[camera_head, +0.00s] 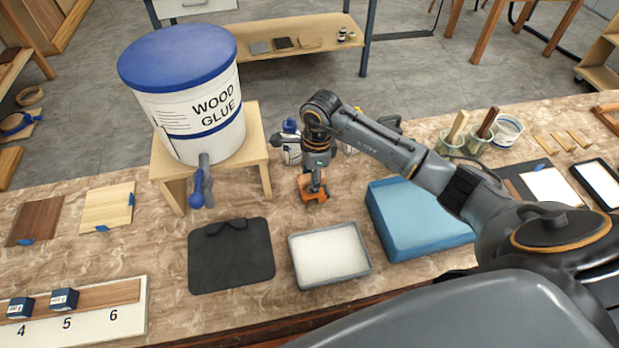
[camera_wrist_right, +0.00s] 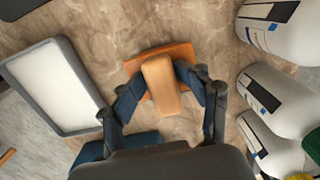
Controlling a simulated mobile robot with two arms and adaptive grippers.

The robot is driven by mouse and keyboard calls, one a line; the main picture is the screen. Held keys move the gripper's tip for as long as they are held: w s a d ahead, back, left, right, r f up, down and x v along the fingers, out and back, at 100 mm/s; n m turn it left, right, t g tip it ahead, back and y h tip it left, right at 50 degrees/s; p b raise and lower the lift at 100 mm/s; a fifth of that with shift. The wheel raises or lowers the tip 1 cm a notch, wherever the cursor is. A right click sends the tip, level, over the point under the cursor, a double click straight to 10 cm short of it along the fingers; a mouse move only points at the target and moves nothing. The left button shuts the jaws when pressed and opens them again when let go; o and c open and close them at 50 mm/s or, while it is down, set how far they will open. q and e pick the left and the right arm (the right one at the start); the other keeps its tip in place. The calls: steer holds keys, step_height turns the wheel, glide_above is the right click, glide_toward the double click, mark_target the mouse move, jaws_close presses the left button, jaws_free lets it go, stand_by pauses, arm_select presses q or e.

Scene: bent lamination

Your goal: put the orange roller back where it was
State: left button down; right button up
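The orange roller (camera_head: 313,190) is below my right gripper (camera_head: 318,176), on or just above the marbled worktop, behind the white tray. In the right wrist view, it shows as an orange body with a wooden block-shaped handle (camera_wrist_right: 161,86) on top. The fingers of my right gripper (camera_wrist_right: 160,80) lie against both sides of this handle and appear shut on it. I cannot tell whether the roller touches the worktop. My left gripper is not in view.
White bottles (camera_head: 290,143) stand close behind the roller. A grey-rimmed tray (camera_head: 364,270), a black mat (camera_head: 231,262) and a blue block (camera_head: 415,225) lie in front. The wood glue bucket (camera_head: 190,100) stands on a wooden stand (camera_head: 255,150) at left.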

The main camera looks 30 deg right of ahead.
steer(key=shift+f, duration=0.1)
steer(key=shift+r+p, duration=0.45)
steer(key=shift+p, duration=0.05)
steer(key=shift+r+p, duration=0.45)
steer(key=shift+p, duration=0.05)
steer(key=shift+w+d+r+b, duration=0.15)
steer(key=shift+d+r+b, duration=0.1)
steer(key=shift+r+b, duration=0.45)
step_height(320, 180, up, 10)
steer(key=b, duration=0.2)
steer(key=shift+s+d+b, duration=0.25)
steer(key=shift+d+b, duration=0.05)
steer(key=shift+d, duration=0.1)
